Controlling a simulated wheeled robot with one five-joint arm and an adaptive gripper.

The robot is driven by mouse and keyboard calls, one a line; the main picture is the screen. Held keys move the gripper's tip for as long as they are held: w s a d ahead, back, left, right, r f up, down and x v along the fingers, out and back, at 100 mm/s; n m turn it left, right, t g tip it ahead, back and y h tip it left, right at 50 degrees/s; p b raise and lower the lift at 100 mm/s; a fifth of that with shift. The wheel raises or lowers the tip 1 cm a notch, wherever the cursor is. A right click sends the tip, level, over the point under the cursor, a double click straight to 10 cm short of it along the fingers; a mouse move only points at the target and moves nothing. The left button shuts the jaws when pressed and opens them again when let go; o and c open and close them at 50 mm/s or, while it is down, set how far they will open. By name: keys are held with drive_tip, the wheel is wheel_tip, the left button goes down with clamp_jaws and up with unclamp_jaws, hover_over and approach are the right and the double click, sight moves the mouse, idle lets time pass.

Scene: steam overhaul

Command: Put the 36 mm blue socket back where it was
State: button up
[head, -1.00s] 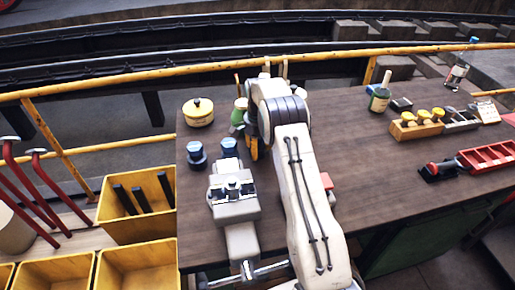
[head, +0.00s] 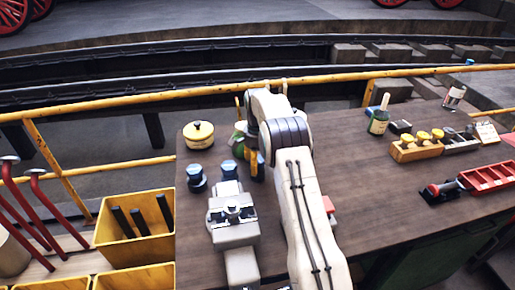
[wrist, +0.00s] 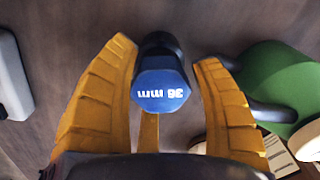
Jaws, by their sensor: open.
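A blue-faced socket marked 36 mm (wrist: 162,92) stands between the two yellow fingers of my gripper (wrist: 167,54) in the wrist view. The fingers are open, with a gap visible on both sides of it. In the head view my gripper (head: 256,163) is mostly hidden behind my arm, with a yellow finger showing low over the bench. Two blue-topped dark sockets show there, one at the left (head: 196,178) and one behind the vise (head: 229,170). Their marks are unreadable, and I cannot tell whether either is the 36 mm one.
A grey vise (head: 232,230) stands close in front. A green container (wrist: 280,85) is just right of my fingers in the wrist view. A yellow tin (head: 199,135) sits at the back left.

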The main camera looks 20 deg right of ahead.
wheel_tip(320, 180, up, 8)
drive_tip(key=shift+f+p, duration=0.1)
drive_tip(key=shift+p, duration=0.2)
drive_tip(key=s+a+r+n+t, duration=0.1)
drive_tip(key=s+a+r+n, duration=0.25)
drive_tip(key=s+r, duration=0.35)
drive_tip(key=s+a+r+n+t, duration=0.1)
drive_tip(key=s+a+r+n, duration=0.25)
drive_tip(key=s+r, duration=0.4)
drive_tip(key=s+a+f+n, duration=0.1)
drive_tip(key=s+f+n, duration=0.1)
drive_tip(key=s, duration=0.5)
drive_tip(key=s+a+f+n+t, duration=0.1)
drive_tip(key=s+a+n, duration=0.1)
drive_tip(key=s, duration=0.6)
drive_tip(key=s+a+f+n+t, duration=0.1)
drive_tip(key=s+a+f+n, duration=0.1)
drive_tip(key=s, duration=0.5)
drive_tip(key=shift+s+a+f+n, duration=0.15)
drive_tip(key=shift+s+f+n, duration=0.15)
